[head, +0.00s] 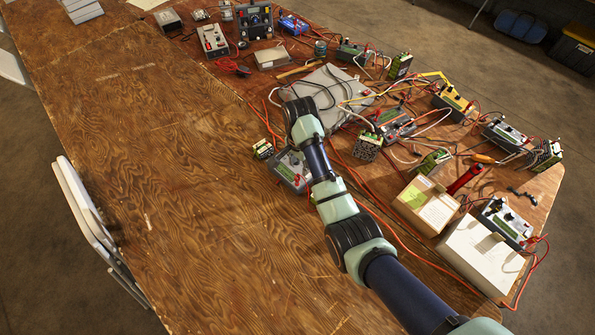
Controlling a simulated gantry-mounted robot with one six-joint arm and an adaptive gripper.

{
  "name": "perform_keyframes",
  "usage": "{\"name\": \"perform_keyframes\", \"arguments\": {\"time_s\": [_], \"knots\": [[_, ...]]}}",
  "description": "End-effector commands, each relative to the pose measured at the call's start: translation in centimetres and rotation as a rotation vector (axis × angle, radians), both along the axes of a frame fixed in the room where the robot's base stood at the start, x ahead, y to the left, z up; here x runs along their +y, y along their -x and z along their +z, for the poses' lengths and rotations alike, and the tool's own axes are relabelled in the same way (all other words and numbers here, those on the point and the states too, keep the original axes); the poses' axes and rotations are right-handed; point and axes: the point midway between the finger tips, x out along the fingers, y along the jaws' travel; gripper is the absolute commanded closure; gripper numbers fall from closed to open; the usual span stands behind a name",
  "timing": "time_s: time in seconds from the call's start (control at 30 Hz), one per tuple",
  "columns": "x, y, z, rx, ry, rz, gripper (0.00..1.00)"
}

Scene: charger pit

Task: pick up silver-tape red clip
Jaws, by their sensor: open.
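My arm reaches in from the bottom right over the wooden table, and its wrist ends above the near left corner of a grey flat panel. My gripper is not visible; the wrist hides whatever is beneath it. Many red leads and small red clips lie among the devices. I cannot make out silver tape on any of them, so I cannot tell which is the silver-tape red clip. One small red clip-like piece (297,179) shows at a grey charger (290,168), left of my forearm.
Several chargers, battery packs and tangled wires crowd the right side around the grey panel (330,84). A white box (480,262) and a cardboard box (424,203) stand at lower right. The table's left half (150,170) is bare. A white folding chair (85,210) stands at its left edge.

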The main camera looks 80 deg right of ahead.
Motion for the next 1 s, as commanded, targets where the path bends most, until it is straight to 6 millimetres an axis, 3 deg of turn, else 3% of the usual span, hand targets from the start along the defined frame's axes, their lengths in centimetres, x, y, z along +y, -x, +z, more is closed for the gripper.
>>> {"name": "perform_keyframes", "arguments": {"time_s": [0.23, 0.43, 0.7, 0.9, 1.0], "knots": [[0.2, -0.1, -2.8, 0.001, -0.001, 0.005, 0.52], [0.3, -0.2, -3.7, -0.001, 0.001, 0.007, 0.52], [0.7, -0.4, -8.0, 0.000, 0.001, 0.007, 0.52], [0.6, -0.4, -8.0, -0.001, 0.003, 0.007, 0.52], [0.7, -0.4, -8.0, -0.001, 0.003, 0.007, 0.67]]}}
